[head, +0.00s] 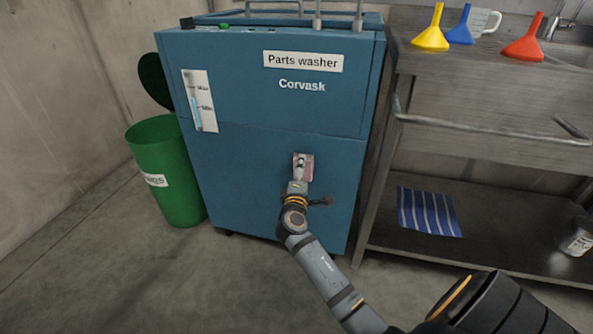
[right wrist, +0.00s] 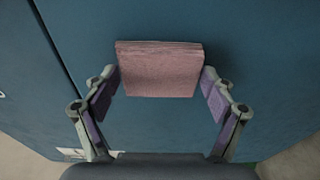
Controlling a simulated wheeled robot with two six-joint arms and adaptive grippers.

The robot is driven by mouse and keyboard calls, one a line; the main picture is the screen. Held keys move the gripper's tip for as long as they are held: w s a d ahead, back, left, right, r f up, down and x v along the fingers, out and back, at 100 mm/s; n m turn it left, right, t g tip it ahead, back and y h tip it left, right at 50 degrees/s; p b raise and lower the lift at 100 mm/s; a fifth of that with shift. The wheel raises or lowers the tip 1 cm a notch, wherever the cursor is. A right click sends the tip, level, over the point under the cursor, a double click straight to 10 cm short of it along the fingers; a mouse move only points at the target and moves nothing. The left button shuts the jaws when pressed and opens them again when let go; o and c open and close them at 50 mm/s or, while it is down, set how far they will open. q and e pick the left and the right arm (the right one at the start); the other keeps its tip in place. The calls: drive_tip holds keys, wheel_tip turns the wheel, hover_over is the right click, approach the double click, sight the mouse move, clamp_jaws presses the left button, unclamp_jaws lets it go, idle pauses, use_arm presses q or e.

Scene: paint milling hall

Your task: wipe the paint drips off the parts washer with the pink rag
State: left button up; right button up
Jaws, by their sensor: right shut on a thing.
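The blue parts washer (head: 270,175) stands in the middle of the head view with its front panel facing me. My right gripper (head: 301,168) is at the lower front panel, right of its middle. It is shut on the pink rag (head: 309,160), a folded pad. In the right wrist view the rag (right wrist: 160,70) sits between the fingers, in front of the blue panel (right wrist: 250,50); whether it touches the panel I cannot tell. I make out no paint drips; the gripper and rag hide part of the panel. My left gripper is out of view.
A green bin (head: 170,190) with its lid open stands left of the washer. A metal bench (head: 480,95) on the right bears yellow, blue and red funnels and a jug. Its low shelf (head: 500,235) holds a striped cloth (head: 428,211) and a can (head: 577,237).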

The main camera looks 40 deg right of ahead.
drive_tip(key=shift+s+d, duration=0.6)
drive_tip(key=shift+s, duration=0.15)
drive_tip(key=shift+p, duration=0.3)
drive_tip(key=shift+w+d, duration=0.1)
drive_tip(key=shift+r+p, duration=0.1)
drive_tip(key=shift+p, duration=0.3)
idle(0.4)
